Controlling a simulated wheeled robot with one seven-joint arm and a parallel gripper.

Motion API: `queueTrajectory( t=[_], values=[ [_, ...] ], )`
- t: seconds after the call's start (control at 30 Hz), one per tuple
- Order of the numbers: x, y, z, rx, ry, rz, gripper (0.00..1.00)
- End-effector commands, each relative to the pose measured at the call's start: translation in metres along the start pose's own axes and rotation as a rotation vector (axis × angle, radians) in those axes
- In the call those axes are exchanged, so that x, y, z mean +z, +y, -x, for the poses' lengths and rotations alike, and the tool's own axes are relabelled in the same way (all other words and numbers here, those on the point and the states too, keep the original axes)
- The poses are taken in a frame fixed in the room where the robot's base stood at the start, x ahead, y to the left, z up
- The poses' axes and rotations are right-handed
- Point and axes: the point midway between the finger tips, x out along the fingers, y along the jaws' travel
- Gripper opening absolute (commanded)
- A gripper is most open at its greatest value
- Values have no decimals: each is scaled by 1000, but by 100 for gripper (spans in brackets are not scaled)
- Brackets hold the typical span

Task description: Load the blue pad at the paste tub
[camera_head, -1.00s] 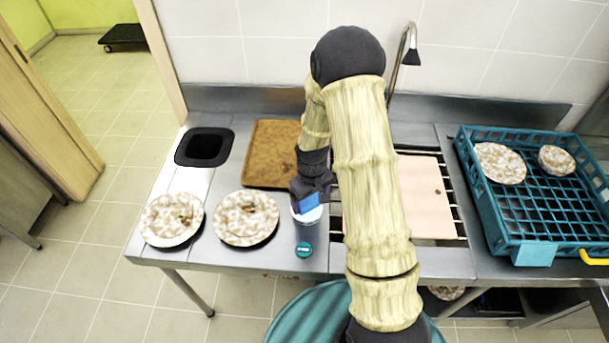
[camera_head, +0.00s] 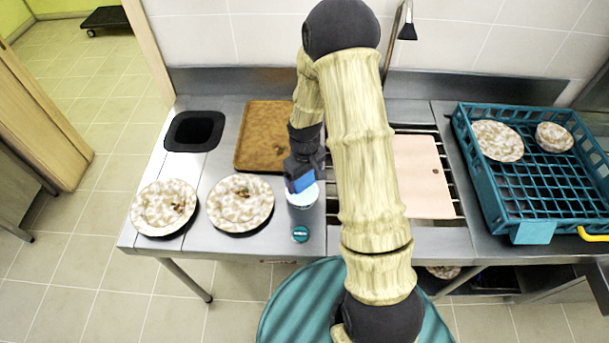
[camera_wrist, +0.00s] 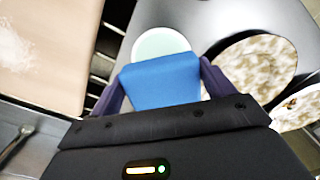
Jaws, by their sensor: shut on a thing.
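The blue pad (camera_head: 299,182) is held between the fingers of my gripper (camera_head: 303,172), which is shut on it. The pad also shows in the wrist view (camera_wrist: 160,82), between the dark fingers.
Two patterned plates with food scraps, a left one (camera_head: 163,222) and a right one (camera_head: 240,189), lie left of the tub. A brown tray (camera_head: 262,156), pink board (camera_head: 423,190) and teal rack (camera_head: 487,195) are nearby.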

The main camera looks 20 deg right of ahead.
Motion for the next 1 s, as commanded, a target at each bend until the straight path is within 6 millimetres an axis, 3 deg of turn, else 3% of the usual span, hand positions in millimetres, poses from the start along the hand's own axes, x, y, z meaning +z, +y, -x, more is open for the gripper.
queueTrajectory(
  t=[0.1, 0.4, 1.0],
  values=[
    [0, 0, -16, 0, 0, 0, 63],
    [0, 0, -37, 1, 1, 0, 63],
    [0, 0, -38, 0, 1, 0, 63]
  ],
)
